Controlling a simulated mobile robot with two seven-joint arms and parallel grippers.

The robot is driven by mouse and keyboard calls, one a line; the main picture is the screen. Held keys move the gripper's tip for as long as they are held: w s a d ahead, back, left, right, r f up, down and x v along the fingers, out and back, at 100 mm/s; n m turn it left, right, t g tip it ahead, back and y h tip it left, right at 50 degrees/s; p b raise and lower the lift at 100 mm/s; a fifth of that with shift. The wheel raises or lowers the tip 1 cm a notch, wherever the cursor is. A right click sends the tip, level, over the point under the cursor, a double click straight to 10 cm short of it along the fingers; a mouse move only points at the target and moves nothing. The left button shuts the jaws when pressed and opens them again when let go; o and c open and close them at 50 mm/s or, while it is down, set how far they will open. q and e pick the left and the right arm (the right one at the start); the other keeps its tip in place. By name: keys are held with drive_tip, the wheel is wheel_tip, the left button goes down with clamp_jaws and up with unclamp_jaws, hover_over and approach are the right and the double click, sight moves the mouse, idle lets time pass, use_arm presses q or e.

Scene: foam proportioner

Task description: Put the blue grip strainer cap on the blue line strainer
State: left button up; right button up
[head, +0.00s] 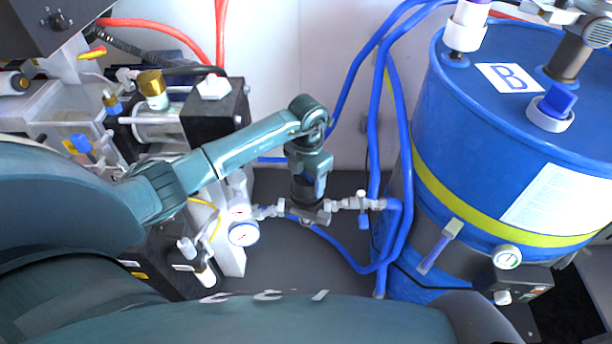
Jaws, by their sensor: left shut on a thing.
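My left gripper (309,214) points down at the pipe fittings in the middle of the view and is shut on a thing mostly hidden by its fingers. It seems to be the blue grip strainer cap, but its shape cannot be made out. The blue line strainer seems to be among the grey fittings (347,203) around the fingertips, where a blue hose (398,225) joins on the right. Its body is largely hidden by the gripper, and I cannot tell whether cap and strainer touch. My right gripper is not in view.
A blue drum (470,140) marked B stands at the right, with a blue-and-white cap (552,108) on top. A pressure gauge (243,233) sits left of the gripper. Pump machinery (160,122) fills the left. Blue hoses hang close to the gripper's right.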

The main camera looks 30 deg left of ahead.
use_arm(q)
drive_tip(key=shift+f+b, duration=0.5)
drive_tip(key=shift+f, duration=0.05)
drive_tip(key=o, duration=1.1)
drive_tip(key=shift+o, duration=0.2)
